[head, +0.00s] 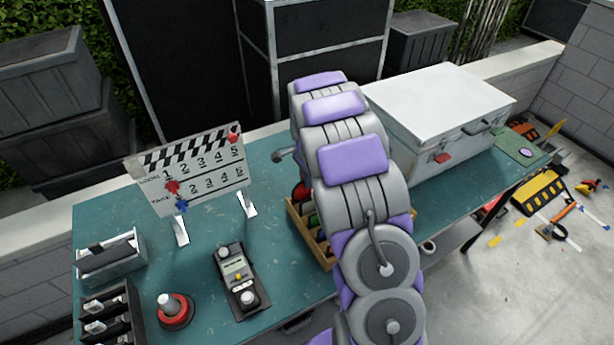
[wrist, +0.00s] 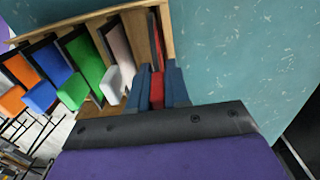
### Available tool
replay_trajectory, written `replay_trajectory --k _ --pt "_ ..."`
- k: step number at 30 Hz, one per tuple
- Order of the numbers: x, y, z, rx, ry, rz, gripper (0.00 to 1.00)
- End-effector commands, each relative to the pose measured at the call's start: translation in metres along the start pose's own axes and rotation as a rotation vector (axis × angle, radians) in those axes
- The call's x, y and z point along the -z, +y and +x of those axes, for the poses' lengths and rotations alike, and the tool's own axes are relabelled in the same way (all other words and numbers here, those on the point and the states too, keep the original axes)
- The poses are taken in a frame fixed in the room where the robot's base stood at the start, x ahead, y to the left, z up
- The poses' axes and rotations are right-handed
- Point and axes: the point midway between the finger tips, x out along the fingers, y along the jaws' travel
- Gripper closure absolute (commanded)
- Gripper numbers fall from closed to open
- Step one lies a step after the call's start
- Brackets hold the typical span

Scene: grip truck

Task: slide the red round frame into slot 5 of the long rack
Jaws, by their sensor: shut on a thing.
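In the wrist view the red frame (wrist: 157,88) has its red tab between the two blue fingertips of my gripper (wrist: 158,90), which is shut on it. In the head view my arm hides the gripper and most of the rack (head: 296,222); a red patch (head: 302,190) shows beside the arm.
The teal table (head: 120,225) bears a clapperboard (head: 195,175), a black device (head: 235,278), a red-based knob (head: 174,308) and black holders at left. A large white case (head: 440,105) stands right of my arm. In the wrist view bare tabletop (wrist: 240,50) lies right of the rack.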

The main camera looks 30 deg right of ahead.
Motion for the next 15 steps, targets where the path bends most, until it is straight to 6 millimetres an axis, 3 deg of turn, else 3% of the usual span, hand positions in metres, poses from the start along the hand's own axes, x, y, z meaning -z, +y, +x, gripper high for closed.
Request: replay_trajectory --k 15 --pt "0.000 0.000 0.014 -0.001 0.000 0.000 1.00"
